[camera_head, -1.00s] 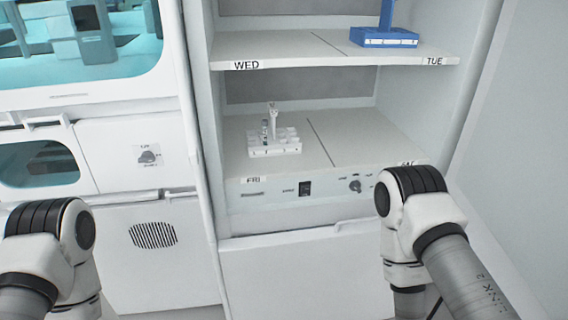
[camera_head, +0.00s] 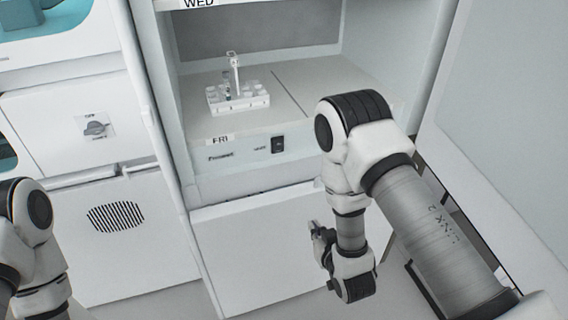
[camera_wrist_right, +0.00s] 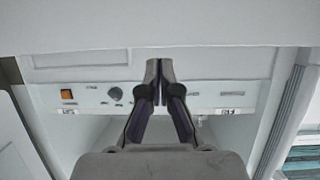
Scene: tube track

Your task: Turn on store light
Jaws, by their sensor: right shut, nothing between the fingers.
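The right wrist view, which looks upside down, shows the panel with an orange switch (camera_wrist_right: 68,96) and a dark round knob (camera_wrist_right: 115,94). Their labels are too small to read. My right gripper (camera_head: 322,240) is below the panel, in front of the white lower door. My right arm hides the panel's right part in the head view. My left gripper is out of view.
A white tube rack (camera_head: 238,98) stands on the lower shelf (camera_head: 300,72) marked FRI. A second knob (camera_head: 96,128) is on the neighbouring cabinet at left.

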